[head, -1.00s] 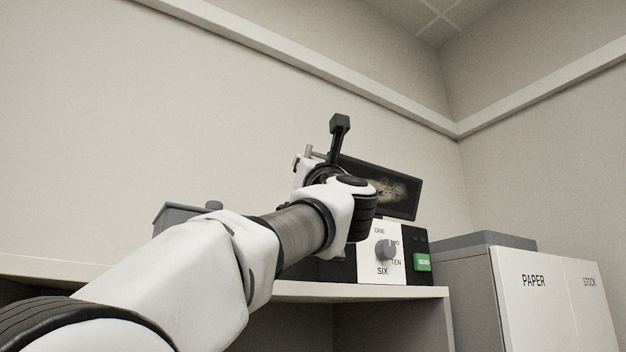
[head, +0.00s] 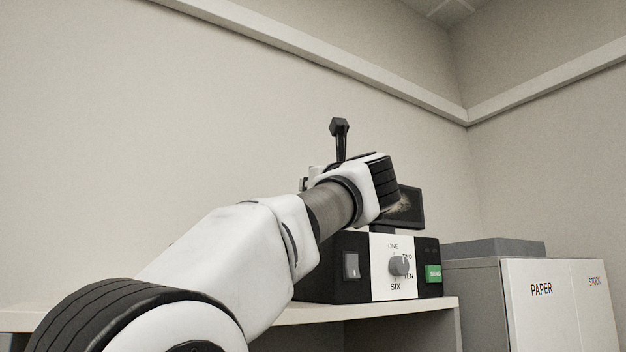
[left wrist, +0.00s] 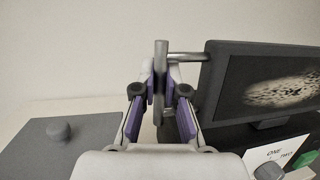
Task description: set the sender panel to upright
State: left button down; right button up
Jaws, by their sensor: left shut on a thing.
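The sender panel is a dark, flat screen with a pale speckled picture; in the head view the panel (head: 408,207) stands on a black control box (head: 345,285), partly hidden by my left wrist. In the left wrist view the panel (left wrist: 262,82) is at the right. A short rod (left wrist: 188,57) joins its left side to a grey upright bar (left wrist: 161,60). My left gripper (left wrist: 160,95) is shut on this bar, its purple-sided fingers on either side. In the head view my wrist hides the grip. My right gripper is not in view.
The box carries a dial (head: 399,265), a rocker switch (head: 351,266) and a green button (head: 433,274). It stands on a pale shelf (head: 330,312). A PAPER cabinet (head: 545,305) is at the right. A grey box with a knob (left wrist: 60,132) is at the left in the wrist view.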

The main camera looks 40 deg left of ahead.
pick_arm(q)
jog(key=c, duration=1.4)
grip_release()
jog(key=shift+o, duration=1)
jog(key=shift+a, duration=0.1)
jog(key=shift+w+a, duration=0.1)
